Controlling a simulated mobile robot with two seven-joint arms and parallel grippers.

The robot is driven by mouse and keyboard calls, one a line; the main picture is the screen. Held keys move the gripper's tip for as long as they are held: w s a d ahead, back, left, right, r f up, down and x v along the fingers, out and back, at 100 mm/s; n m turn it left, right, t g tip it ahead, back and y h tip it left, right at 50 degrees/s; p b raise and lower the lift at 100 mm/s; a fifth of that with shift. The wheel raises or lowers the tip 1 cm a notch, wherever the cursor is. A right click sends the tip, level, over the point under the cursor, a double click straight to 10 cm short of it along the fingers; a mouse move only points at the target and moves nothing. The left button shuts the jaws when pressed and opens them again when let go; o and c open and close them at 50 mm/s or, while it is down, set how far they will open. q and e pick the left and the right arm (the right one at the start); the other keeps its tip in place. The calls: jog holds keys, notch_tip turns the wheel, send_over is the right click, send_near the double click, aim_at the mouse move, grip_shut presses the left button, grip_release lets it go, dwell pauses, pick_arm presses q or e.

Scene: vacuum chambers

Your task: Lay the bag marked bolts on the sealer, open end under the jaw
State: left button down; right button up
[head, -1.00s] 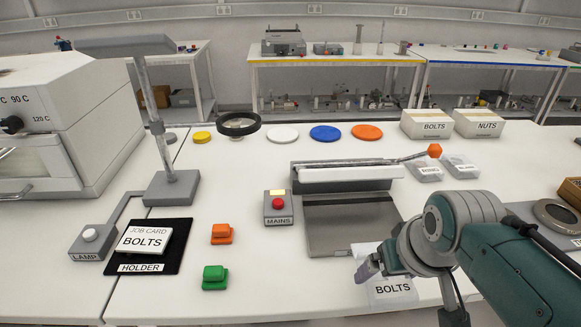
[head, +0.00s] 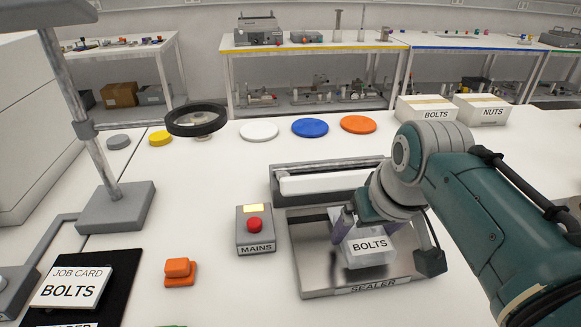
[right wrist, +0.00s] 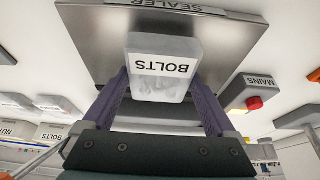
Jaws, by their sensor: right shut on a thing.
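The bag marked bolts (head: 368,252) is pale, with a white BOLTS label, and hangs over the sealer's metal plate. My right gripper (head: 366,228) is shut on it, with a purple finger on each side. The right wrist view also shows the bag (right wrist: 160,82) between both fingers. The sealer (head: 306,262) has a grey plate in front and a white jaw bar (head: 325,183) behind. The bag is in front of the jaw bar. I cannot tell whether it touches the plate. My arm hides the sealer's right rear. My left gripper is not in view.
The mains box (head: 256,240) with a red button stands left of the sealer. An orange block (head: 179,270), the job card (head: 72,288) and a lamp stand (head: 116,207) are further left. Colored discs and the BOLTS and NUTS boxes (head: 425,109) stand behind.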

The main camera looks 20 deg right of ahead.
jog(key=shift+f, duration=0.6)
jog(key=shift+r, duration=0.2)
jog(key=shift+f, duration=0.1)
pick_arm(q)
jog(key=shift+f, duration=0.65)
pick_arm(e)
jog(key=o, duration=1.1)
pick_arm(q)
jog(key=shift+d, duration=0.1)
pick_arm(e)
jog(key=s+r+n+p, duration=0.2)
jog(key=s+r+p, duration=0.9)
jog(key=r+p, duration=0.5)
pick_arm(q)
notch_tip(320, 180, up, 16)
pick_arm(e)
jog(key=s+a+r+n, duration=0.1)
jog(key=s+a+r, duration=0.1)
jog(key=s, duration=0.1)
jog(key=s+a+r+n, duration=0.1)
jog(key=s+a+r, duration=0.1)
jog(key=s, duration=0.1)
jog(key=s+a+r+y, duration=0.1)
jog(key=s+a+r, duration=0.1)
jog(key=s+r, duration=0.1)
jog(key=shift+s+a+n+g, duration=0.1)
jog(key=shift+s+n+g, duration=0.2)
jog(key=shift+s+n, duration=0.15)
